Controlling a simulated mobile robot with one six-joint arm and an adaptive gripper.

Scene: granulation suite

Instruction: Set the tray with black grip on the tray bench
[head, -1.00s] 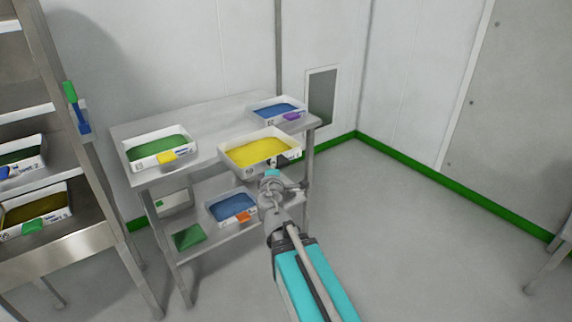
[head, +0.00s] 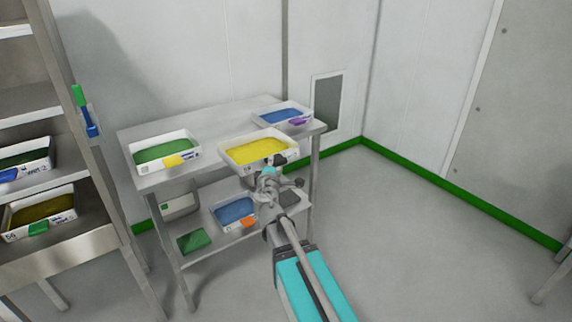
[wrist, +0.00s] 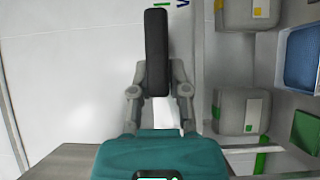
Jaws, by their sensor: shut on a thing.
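The tray with black grip is a white tray with yellow contents (head: 258,151). In the head view it is at the front edge of the steel tray bench's top (head: 215,155), between two other trays. My gripper (head: 277,160) is shut on its black grip, which also shows upright between the fingers in the wrist view (wrist: 156,52). The tray looks about level. I cannot tell whether its base touches the bench top or hangs just above it.
On the bench top stand a green-filled tray with yellow grip (head: 165,151) at left and a blue-filled tray with purple grip (head: 281,116) at back right. The lower shelf holds a blue-filled tray with orange grip (head: 233,212). A steel rack (head: 75,225) stands left.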

